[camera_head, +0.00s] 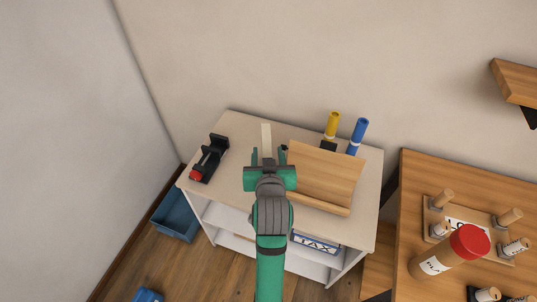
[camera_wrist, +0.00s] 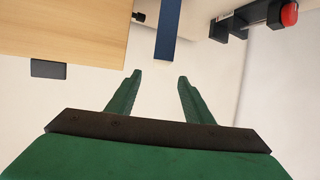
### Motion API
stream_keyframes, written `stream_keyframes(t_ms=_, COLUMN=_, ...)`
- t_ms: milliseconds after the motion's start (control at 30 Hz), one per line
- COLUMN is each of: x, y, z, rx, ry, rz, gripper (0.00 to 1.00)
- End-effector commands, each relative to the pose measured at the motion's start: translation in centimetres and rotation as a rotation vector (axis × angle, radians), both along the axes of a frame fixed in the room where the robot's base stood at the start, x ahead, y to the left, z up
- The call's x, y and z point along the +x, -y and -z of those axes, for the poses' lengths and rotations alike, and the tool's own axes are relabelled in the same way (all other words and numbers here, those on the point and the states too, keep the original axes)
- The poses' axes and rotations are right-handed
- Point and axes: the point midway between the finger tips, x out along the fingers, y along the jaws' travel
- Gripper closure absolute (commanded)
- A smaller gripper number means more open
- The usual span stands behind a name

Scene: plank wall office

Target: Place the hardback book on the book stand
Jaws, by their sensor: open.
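A narrow cream strip (camera_head: 266,134) shows just past my gripper in the head view; it looks like the top of the upright hardback book. In the wrist view a narrow dark blue upright face, apparently the same book (camera_wrist: 168,30), stands ahead of the fingertips. The wooden book stand (camera_head: 325,178) is right of my gripper on the white cabinet; in the wrist view the stand (camera_wrist: 65,25) is upper left. My gripper (camera_head: 268,155) is open and empty above the cabinet top. Its fingers (camera_wrist: 158,78) are apart, with a gap to the blue face.
A black clamp-like tool with a red knob (camera_head: 209,160) lies left on the cabinet top (camera_head: 235,125). A yellow tube (camera_head: 332,125) and a blue tube (camera_head: 357,135) stand behind the stand. A wooden table (camera_head: 415,215) with a red-capped bottle (camera_head: 450,252) is at right.

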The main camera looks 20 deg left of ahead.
Motion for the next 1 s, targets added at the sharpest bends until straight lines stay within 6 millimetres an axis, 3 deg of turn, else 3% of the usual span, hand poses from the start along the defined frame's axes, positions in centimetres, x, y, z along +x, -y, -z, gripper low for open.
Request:
stream_keyframes(t_ms=300, x=3.6, y=-1.5, z=1.6, rx=-0.001, ry=-0.002, rz=-0.004, gripper=0.53)
stream_keyframes(t_ms=567, x=5.0, y=-2.1, z=2.5, rx=-0.001, ry=-0.003, rz=-0.004, gripper=0.53)
stream_keyframes(t_ms=767, x=7.0, y=-2.5, z=4.5, rx=-0.002, ry=-0.004, rz=0.001, gripper=0.53)
stream_keyframes(t_ms=1000, x=8.8, y=-3.0, z=5.2, rx=-0.001, ry=-0.002, rz=0.003, gripper=0.53)
